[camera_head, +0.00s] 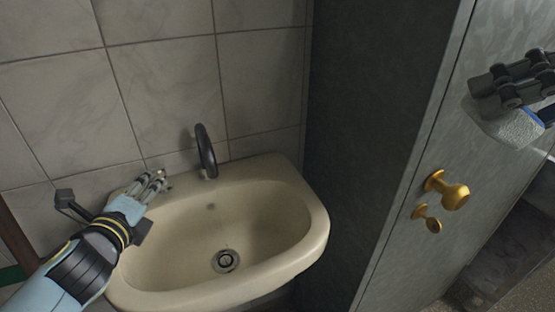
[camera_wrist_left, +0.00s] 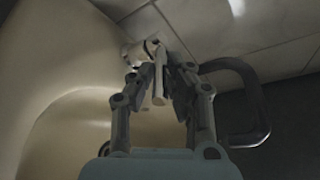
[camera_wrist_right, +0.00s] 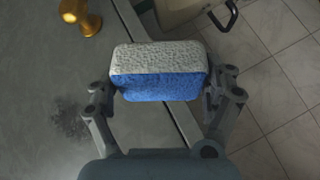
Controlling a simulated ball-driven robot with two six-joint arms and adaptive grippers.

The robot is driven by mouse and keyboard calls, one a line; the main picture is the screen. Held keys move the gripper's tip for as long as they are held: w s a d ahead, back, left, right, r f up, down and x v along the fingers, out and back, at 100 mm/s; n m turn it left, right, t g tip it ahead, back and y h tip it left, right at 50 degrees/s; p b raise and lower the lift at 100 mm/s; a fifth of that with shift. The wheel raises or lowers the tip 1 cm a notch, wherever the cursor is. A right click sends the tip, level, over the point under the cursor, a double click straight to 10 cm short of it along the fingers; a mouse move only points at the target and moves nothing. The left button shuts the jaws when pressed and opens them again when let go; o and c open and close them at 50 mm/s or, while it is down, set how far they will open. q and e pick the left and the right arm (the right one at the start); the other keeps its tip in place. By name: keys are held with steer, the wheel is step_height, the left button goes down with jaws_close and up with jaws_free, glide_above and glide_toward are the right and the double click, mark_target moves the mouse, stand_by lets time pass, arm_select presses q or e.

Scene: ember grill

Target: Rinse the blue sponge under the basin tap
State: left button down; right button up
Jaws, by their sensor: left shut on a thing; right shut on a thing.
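The sponge (camera_wrist_right: 160,86), blue with a grey-white layer, is held between the fingers of my right gripper (camera_wrist_right: 160,88). In the head view the sponge (camera_head: 508,128) is high at the right edge, in front of the grey cabinet and away from the basin. The cream basin (camera_head: 315,225) is on the tiled wall, with a dark curved tap (camera_head: 206,152) at its back edge. My left gripper (camera_head: 155,182) is at the basin's back left, shut on a small pale tap handle (camera_wrist_left: 158,82). The tap spout (camera_wrist_left: 262,105) shows beside it in the left wrist view. No water shows.
A tall grey cabinet (camera_head: 400,130) stands right of the basin, its door bearing a brass knob (camera_head: 453,195) and a smaller brass fitting (camera_head: 427,218). The basin bowl is empty around its drain (camera_head: 226,261).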

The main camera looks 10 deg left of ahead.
arm_select(q)
steer(key=c, duration=1.3)
jaws_free()
steer(key=shift+c, duration=0.2)
steer(key=shift+s, duration=0.15)
steer(key=v, duration=1.2)
steer(key=shift+f, duration=0.1)
